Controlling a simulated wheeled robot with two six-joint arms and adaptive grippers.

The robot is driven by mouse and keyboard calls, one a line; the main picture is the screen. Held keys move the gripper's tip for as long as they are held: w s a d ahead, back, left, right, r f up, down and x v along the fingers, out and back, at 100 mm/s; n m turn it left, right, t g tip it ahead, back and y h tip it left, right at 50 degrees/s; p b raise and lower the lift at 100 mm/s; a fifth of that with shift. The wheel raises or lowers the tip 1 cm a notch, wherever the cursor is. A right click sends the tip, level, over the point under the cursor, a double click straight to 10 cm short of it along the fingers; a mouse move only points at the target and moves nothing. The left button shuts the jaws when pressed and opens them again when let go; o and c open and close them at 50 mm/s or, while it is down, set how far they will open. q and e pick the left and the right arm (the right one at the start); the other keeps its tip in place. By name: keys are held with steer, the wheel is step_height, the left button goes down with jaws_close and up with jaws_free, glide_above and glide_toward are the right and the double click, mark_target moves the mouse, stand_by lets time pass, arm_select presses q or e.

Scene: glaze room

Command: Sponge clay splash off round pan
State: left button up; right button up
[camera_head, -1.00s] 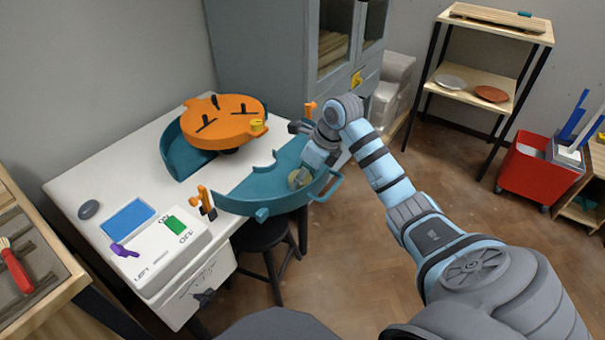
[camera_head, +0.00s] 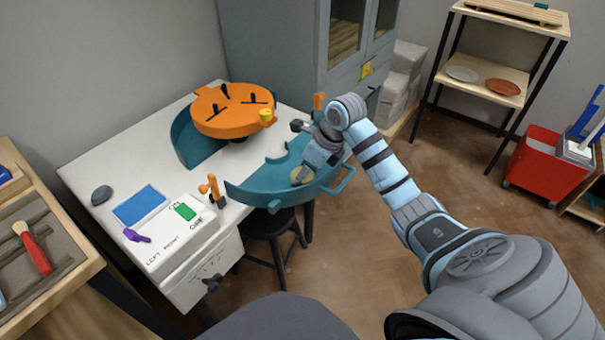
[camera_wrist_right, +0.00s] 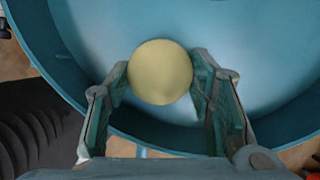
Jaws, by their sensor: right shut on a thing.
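The round pan is teal; its front half (camera_head: 250,194) juts out past the table edge, and its back half (camera_head: 190,148) sits behind the orange wheel head. My right gripper (camera_wrist_right: 160,85) is shut on a round, pale yellow sponge (camera_wrist_right: 160,65). It holds the sponge over the floor of the front half, near its right end. The sponge also shows in the head view (camera_head: 303,174). I cannot tell whether it touches the pan. No clay splash stands out; it may be under the sponge or gripper. My left gripper is out of view.
The orange wheel head (camera_head: 234,108) stands on the white table (camera_head: 88,172). A control box (camera_head: 173,240) with a green switch is at the front. A black stool (camera_head: 268,228) stands below the pan. A grey cabinet (camera_head: 270,50) is behind my right arm.

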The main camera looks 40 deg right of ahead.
steer(key=shift+w+d, duration=0.15)
steer(key=shift+d, duration=0.45)
steer(key=shift+w+d, duration=0.15)
steer(key=shift+d, duration=0.4)
step_height(320, 180, up, 6)
steer(key=p, duration=0.4)
steer(key=shift+p, duration=0.4)
step_height(320, 180, up, 3)
steer(key=p, duration=0.2)
steer(key=shift+p, duration=0.4)
